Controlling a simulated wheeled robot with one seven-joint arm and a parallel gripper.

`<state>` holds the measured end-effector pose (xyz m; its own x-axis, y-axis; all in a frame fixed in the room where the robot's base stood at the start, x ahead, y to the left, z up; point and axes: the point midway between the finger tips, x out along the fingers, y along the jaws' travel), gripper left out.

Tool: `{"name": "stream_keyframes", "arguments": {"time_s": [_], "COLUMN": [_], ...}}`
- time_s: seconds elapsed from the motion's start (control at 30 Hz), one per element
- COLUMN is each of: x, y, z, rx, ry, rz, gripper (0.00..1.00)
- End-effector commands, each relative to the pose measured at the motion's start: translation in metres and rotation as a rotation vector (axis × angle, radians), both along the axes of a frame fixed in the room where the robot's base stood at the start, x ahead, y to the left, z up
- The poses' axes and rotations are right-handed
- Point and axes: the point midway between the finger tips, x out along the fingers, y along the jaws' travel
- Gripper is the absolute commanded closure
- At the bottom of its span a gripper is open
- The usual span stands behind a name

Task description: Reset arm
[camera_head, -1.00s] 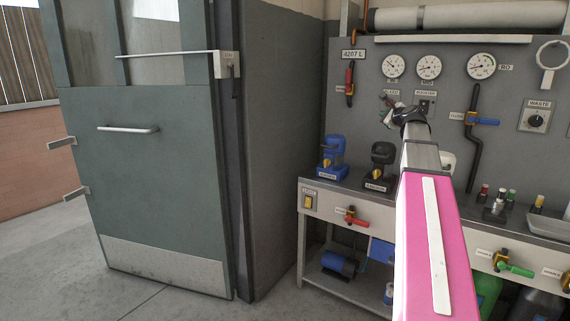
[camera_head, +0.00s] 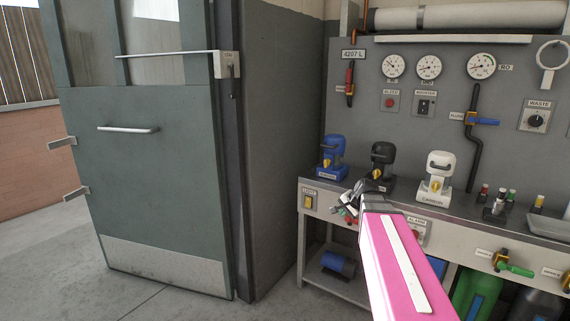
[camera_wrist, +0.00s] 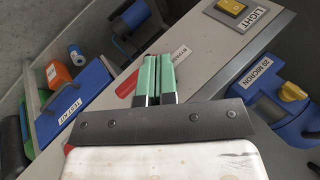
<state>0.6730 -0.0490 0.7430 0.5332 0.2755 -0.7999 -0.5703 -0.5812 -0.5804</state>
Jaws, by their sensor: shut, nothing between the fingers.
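My gripper (camera_head: 349,203) is at the end of my pink arm, in front of the bench's front panel in the head view. In the wrist view its two green fingers (camera_wrist: 155,78) are together with nothing between them. They point toward the front panel (camera_wrist: 215,50), close to a red lever and a label partly hidden by the fingers. I cannot tell whether they touch it.
A blue device (camera_head: 332,158), a black one (camera_head: 381,166) and a white one (camera_head: 437,176) stand on the bench. Gauges (camera_head: 429,67) and a blue-handled valve (camera_head: 482,121) are on the wall panel. A large grey door (camera_head: 150,150) stands left. Open floor lies in front.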

Motion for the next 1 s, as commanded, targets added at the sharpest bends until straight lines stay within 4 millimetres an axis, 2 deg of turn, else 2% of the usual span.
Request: {"name": "stream_keyframes", "arguments": {"time_s": [0.03,0.2,0.3,0.4,0.5,0.6,0.7,1.0], "x": [-0.022,-0.084,-0.121,-0.153,-0.177,-0.191,-0.196,-0.196], "y": [0.011,0.033,0.041,0.046,0.049,0.049,0.049,0.049], "z": [-0.024,-0.088,-0.119,-0.143,-0.158,-0.167,-0.17,-0.17], "rx": [-0.058,-0.247,-0.344,-0.421,-0.474,-0.505,-0.52,-0.52], "ry": [0.041,0.171,0.247,0.313,0.364,0.396,0.409,0.409], "rz": [0.071,0.322,0.473,0.608,0.712,0.776,0.804,0.807], "gripper": [1.0,1.0,1.0,1.0,1.0,1.0,1.0,1.0]}}
